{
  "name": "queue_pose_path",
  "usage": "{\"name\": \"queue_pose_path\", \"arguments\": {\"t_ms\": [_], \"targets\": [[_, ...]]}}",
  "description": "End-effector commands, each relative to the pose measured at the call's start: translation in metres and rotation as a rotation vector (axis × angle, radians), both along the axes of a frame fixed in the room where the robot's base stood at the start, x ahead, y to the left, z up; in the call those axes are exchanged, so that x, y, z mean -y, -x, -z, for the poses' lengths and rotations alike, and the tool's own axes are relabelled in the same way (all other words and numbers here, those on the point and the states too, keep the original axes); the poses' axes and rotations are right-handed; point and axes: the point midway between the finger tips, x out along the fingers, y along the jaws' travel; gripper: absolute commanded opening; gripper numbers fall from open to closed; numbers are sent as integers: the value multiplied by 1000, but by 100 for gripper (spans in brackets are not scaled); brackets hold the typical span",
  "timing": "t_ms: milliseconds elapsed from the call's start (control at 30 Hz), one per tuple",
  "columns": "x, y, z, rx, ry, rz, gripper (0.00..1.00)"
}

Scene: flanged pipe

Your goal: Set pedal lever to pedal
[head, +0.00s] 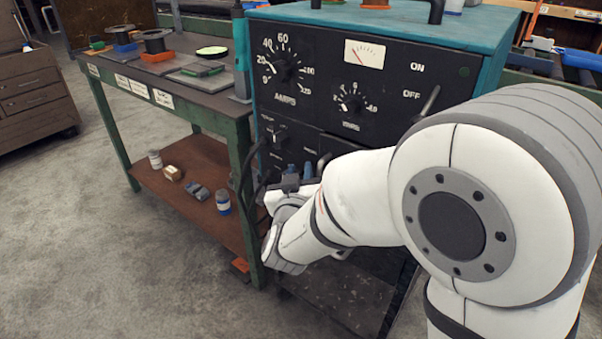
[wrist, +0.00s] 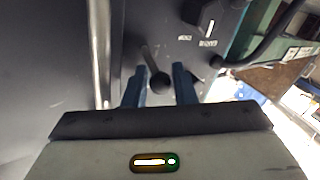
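A small lever with a thin stem and a dark ball knob (wrist: 160,83) sticks out of the dark front panel of the machine (wrist: 140,20). In the wrist view it shows between the two blue fingers of my gripper (wrist: 160,88). The fingers are apart, with a gap on each side of the knob, and I see no clear contact. In the head view the blue fingertips of my gripper (head: 300,172) are at the lower panel of the teal welding machine (head: 325,95). My arm hides part of that panel there, and I cannot read the lever's labels.
A rotary switch (head: 277,136) with a dark cable lies left of my gripper on the panel. A green workbench (head: 195,100) with spools and a lower shelf (head: 185,190) of small jars stands to the left. The concrete floor (head: 110,260) in front of it is clear.

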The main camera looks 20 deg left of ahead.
Motion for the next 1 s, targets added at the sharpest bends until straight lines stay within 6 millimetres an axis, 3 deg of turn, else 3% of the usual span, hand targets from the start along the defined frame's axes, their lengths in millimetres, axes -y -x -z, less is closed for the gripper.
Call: {"name": "queue_pose_path", "arguments": {"t_ms": [300, 933, 967, 1000], "targets": [[0, 0, 0, 0, 0, 0, 0], [1, -1, -3, -91, -36, 2, 0], [1, -1, -3, -91, -36, 2, 24], [1, -1, -3, -91, -36, 2, 28]]}}
